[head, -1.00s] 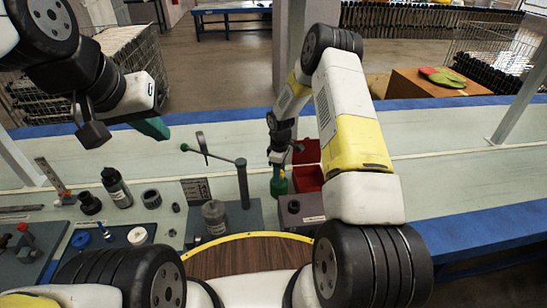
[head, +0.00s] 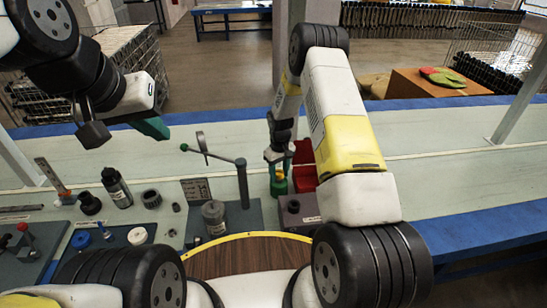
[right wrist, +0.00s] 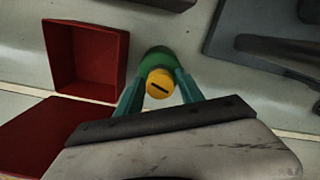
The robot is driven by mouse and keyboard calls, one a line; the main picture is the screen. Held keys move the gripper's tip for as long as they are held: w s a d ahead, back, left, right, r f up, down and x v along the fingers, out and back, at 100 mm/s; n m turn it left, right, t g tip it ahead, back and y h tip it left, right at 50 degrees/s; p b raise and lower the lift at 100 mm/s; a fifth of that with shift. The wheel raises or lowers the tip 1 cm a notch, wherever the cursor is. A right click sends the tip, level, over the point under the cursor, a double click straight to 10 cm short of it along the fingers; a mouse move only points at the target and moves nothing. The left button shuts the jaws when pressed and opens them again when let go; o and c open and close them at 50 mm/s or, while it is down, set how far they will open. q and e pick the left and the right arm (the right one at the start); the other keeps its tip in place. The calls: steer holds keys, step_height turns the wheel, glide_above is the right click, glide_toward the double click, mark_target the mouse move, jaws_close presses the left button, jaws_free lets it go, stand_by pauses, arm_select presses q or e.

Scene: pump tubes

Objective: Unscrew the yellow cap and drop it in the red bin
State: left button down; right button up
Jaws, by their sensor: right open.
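The yellow cap (right wrist: 158,84) has a dark slot and sits on a green body (right wrist: 156,56); in the head view the cap (head: 279,175) is a small yellow spot on the green piece. My right gripper (right wrist: 160,92) is open, with one green finger on each side of the cap. It also shows in the head view (head: 278,160), just above the cap. Whether the fingers touch the cap cannot be told. The red bin (right wrist: 84,58) is an open box left of the cap, partly behind my arm in the head view (head: 303,165). My left gripper (head: 125,122) hangs at the upper left; only one green finger shows clearly.
Another red surface (right wrist: 42,135) lies at the wrist view's lower left. A grey fixture with a lever (head: 240,185) stands left of my right gripper, and a small dark box (head: 296,210) is in front. Bottles and small parts crowd the left bench; the right side is clear.

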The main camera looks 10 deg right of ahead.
steer(key=m, duration=0.5)
steer(key=shift+m, duration=0.3)
steer(key=m, duration=0.5)
jaws_close()
steer(key=n, duration=0.3)
